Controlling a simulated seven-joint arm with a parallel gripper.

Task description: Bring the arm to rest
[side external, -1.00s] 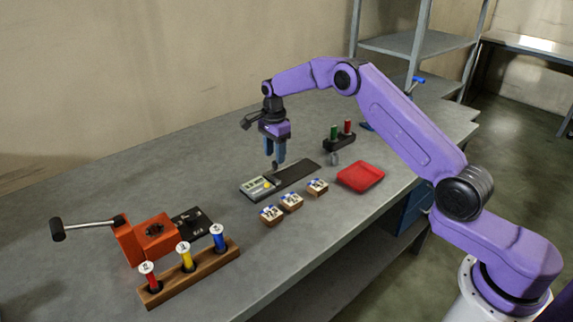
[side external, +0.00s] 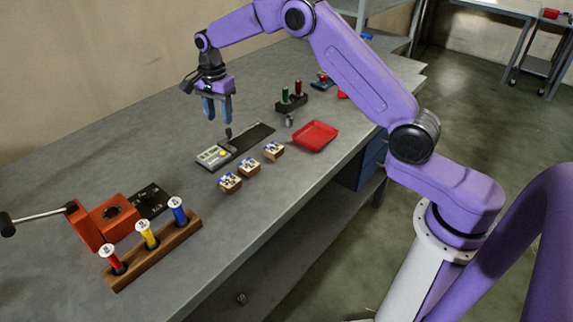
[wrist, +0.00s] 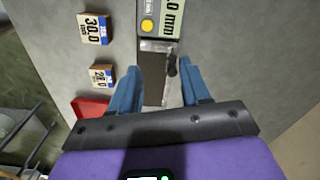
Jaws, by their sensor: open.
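My arm is purple, and my gripper (side external: 218,119) hangs above the worktable with its two blue fingers apart and nothing between them. In the wrist view my gripper (wrist: 160,75) is open above a flat device with a display and yellow button (wrist: 147,25) and a dark plate. The same device (side external: 213,156) lies on the table in the side view, below and slightly left of the fingers. A small dark upright piece (side external: 229,132) stands at the device, just under the fingertips and apart from them. It also shows in the wrist view (wrist: 172,66), near the right finger.
Several labelled blocks (side external: 249,166) sit in front of the device. A red tray (side external: 315,137) and a dark holder with green and red pieces (side external: 292,103) are to the right. A wooden rack (side external: 152,254) and an orange vise (side external: 106,222) stand at left.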

